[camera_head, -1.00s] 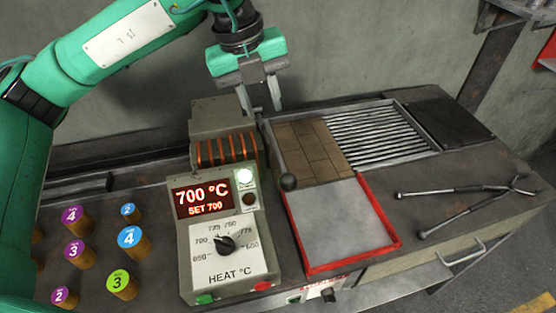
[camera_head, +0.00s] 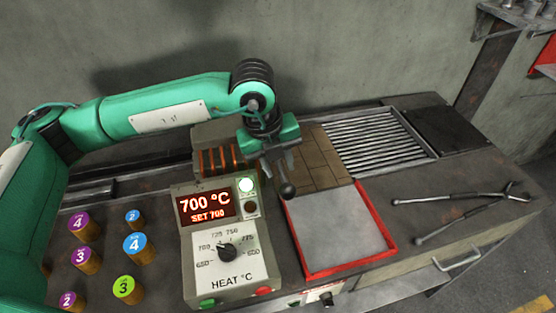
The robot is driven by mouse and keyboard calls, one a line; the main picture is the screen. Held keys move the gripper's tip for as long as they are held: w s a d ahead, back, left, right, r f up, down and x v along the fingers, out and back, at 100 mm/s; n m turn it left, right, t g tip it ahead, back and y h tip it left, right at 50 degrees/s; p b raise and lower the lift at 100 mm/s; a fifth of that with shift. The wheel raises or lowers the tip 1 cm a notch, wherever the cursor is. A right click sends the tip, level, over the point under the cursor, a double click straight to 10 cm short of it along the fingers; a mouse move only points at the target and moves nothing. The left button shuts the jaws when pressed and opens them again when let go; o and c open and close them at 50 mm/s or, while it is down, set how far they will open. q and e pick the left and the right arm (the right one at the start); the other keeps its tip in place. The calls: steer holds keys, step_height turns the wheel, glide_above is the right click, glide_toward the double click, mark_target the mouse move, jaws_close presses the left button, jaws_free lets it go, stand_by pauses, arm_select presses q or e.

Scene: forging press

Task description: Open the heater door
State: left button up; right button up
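The heater (camera_head: 212,135) is a grey box with glowing orange coils, behind the control box (camera_head: 227,245), whose red display reads 700 °C, SET 700. A dark round knob (camera_head: 288,189) stands to the right of the control box, above the corner of the red-framed plate. My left gripper (camera_head: 277,175) points down just behind the knob and right beside the heater. Its fingers are small and overlap the knob in the picture, so I cannot tell whether they touch it or are closed. The gripper and arm hide part of the heater's right side. My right gripper is not in view.
Brown bricks (camera_head: 320,163) and a slatted grate (camera_head: 375,139) lie behind the red-framed plate (camera_head: 338,228). Tongs (camera_head: 470,208) rest at the right of the bench. Several numbered cylinders (camera_head: 134,246) stand at the left.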

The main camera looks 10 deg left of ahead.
arm_select(q)
jaws_close()
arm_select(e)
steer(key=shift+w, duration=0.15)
